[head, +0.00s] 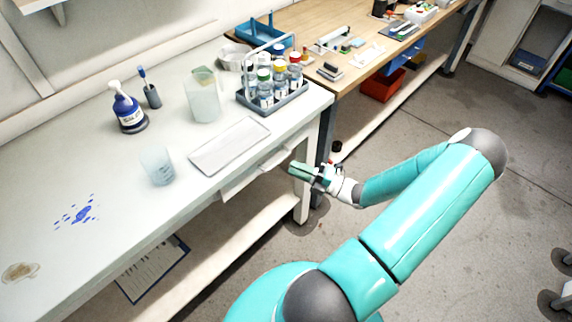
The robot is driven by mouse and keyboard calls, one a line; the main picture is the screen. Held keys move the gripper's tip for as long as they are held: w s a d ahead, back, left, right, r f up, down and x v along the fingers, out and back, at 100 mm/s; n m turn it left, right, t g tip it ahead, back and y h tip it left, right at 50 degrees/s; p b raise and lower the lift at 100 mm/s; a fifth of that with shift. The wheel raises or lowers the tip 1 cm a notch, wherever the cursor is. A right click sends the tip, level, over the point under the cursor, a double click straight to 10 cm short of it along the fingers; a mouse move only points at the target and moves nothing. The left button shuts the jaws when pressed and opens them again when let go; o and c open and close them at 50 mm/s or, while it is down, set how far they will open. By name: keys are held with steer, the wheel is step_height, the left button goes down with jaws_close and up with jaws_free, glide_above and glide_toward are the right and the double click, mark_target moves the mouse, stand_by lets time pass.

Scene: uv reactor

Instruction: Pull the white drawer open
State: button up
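The white drawer (240,182) is set under the front edge of the white table, below the shallow tray. A pale bar that looks like its handle (275,158) shows on its front. The drawer looks shut or nearly so. My gripper (296,169) is just right of the drawer front, with its green fingers pointing left toward it. It appears apart from the handle. The fingers overlap in this view, so I cannot tell whether they are open or shut.
The white table (115,185) holds a white tray (230,145), a bottle rack (272,97), a clear beaker (158,166), a larger beaker (202,97) and a blue bottle (128,110). A table leg (306,190) stands close to my gripper.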

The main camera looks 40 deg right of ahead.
steer(key=x, duration=0.4)
steer(key=shift+w, duration=0.1)
jaws_close()
